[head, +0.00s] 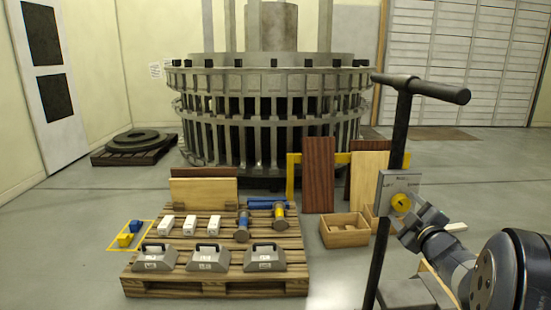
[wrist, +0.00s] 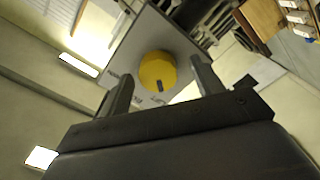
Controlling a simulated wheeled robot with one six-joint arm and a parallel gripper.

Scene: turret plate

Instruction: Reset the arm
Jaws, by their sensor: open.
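My gripper (head: 414,217) is in front of a grey plate (head: 386,184) with a round yellow knob (head: 400,203), mounted on a dark post at the right of the head view. In the wrist view my gripper (wrist: 163,70) is open, its two fingers apart, with the yellow knob (wrist: 157,71) showing between them. The knob has a small dark mark near its lower edge. I cannot tell whether a finger touches it. Lettering on the plate (wrist: 143,43) is partly hidden by the fingers.
A dark post with a T-handle (head: 425,89) rises beside my arm. A wooden pallet (head: 217,287) holds grey weights, white blocks and tools. A wooden box (head: 345,237) stands between pallet and post. A large round metal structure (head: 272,80) stands behind.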

